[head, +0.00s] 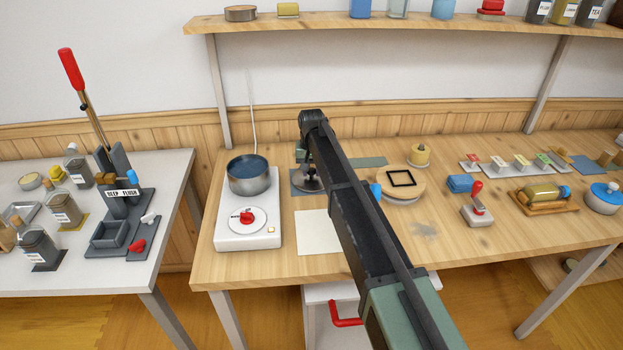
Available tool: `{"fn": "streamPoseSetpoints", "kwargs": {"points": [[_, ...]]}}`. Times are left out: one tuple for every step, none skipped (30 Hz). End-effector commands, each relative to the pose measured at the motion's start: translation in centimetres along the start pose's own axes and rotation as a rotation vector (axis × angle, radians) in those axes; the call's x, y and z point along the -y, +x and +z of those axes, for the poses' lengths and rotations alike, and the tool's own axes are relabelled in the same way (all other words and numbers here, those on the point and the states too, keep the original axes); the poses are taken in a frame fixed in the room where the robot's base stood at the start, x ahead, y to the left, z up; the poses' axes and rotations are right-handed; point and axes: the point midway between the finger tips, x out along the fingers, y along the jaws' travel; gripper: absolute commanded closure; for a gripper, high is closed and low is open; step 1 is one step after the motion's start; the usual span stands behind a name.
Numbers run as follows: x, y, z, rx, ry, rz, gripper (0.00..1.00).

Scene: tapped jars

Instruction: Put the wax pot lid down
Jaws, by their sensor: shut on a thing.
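The wax pot (250,176) is a metal pot on a white hot plate (248,238) at the left of the wooden bench. It is open at the top, with a dark blue surface inside. My gripper (308,172) is just right of the pot, pointing down and partly hidden by my arm. It is shut on the wax pot lid (309,185), a dark round piece over a grey mat (297,190). I cannot tell whether the lid touches the mat.
A pale sheet (318,236) lies in front of the mat. Right of my arm are a round wooden board (404,190), a red-handled stamp (477,205) and a bottle on a wooden stand (541,191). A shelf (400,23) runs above. A side table (20,270) with jars stands left.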

Motion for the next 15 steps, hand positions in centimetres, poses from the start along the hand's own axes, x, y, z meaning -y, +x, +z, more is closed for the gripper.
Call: {"fn": "streamPoseSetpoints", "kwargs": {"points": [[-0.01, -0.24, 0.03, 0.000, 0.000, 0.000, 0.96], [-0.01, -0.28, 0.03, 0.000, 0.000, 0.000, 0.96], [-0.01, -0.29, 0.03, 0.000, 0.000, 0.000, 0.96], [-0.01, -0.29, 0.03, 0.000, 0.000, 0.000, 0.96], [-0.01, -0.24, 0.03, 0.000, 0.000, 0.000, 0.96], [-0.01, -0.07, 0.02, 0.000, 0.000, 0.000, 0.96], [-0.01, 0.08, 0.02, 0.000, 0.000, 0.000, 0.96], [-0.01, 0.19, 0.03, 0.000, 0.000, 0.000, 0.96], [-0.01, 0.19, 0.03, 0.000, 0.000, 0.000, 0.68], [-0.01, 0.08, 0.03, 0.000, 0.000, 0.000, 0.63], [-0.01, 0.06, 0.03, 0.000, 0.000, 0.000, 0.59], [-0.01, 0.06, 0.03, 0.000, 0.000, 0.000, 0.53], [-0.01, 0.06, 0.03, 0.000, 0.000, 0.000, 0.48], [-0.01, 0.06, 0.03, 0.000, 0.000, 0.000, 0.44], [-0.01, 0.06, 0.03, 0.000, 0.000, 0.000, 0.44]]}}
